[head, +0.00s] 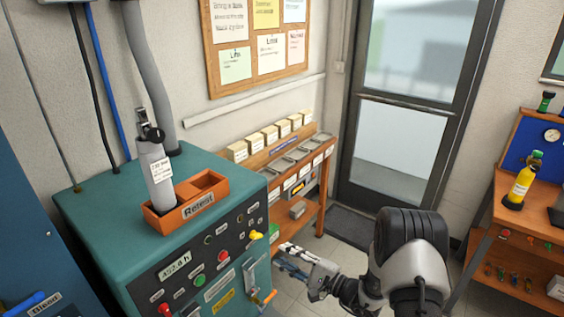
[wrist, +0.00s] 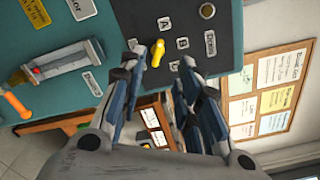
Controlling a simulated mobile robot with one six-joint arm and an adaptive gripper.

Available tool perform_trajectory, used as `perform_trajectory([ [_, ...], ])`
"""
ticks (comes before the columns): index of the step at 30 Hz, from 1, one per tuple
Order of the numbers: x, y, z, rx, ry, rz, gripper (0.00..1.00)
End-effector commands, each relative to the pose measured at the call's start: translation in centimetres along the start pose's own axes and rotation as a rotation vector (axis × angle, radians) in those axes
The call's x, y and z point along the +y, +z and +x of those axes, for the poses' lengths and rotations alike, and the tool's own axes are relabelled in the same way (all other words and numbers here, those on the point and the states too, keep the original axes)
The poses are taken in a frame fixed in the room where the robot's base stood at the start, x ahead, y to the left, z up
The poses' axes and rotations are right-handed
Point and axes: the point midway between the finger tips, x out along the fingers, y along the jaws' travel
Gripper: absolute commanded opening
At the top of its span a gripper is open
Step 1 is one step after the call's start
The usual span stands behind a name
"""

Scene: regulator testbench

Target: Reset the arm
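My gripper (head: 296,262) is in front of the teal test machine, to the right of its front panel in the head view. In the wrist view my gripper (wrist: 168,82) has its two fingers spread apart with nothing between them, so it is open. Past the fingertips is a yellow knob (wrist: 156,52) on the dark panel, which also shows in the head view (head: 256,236). The fingers are apart from the knob as far as I can see. My arm is bent, with its elbow at the lower right of the head view.
The teal machine (head: 95,215) carries an orange Retest tray (head: 199,209) holding a grey cylinder (head: 157,172). An orange-handled lever (head: 264,298) juts from its front. A wooden shelf (head: 318,190) with boxes stands behind. A workbench with a yellow cylinder (head: 521,184) is at right.

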Motion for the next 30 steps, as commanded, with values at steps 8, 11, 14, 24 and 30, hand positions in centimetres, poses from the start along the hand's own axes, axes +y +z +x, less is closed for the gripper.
perform_trajectory([
  [8,-5.1,10.8,0.5,-0.222,0.219,-0.087,0.31],
  [11,-6.2,15.9,-0.8,-0.302,0.358,-0.143,0.31],
  [14,-6.6,20.5,-2.9,-0.359,0.5,-0.214,0.31],
  [24,-6.0,29.8,-13.7,-0.353,0.976,-0.548,0.31],
  [30,-6.1,31.1,-20.9,-0.21,1.206,-0.798,0.31],
])
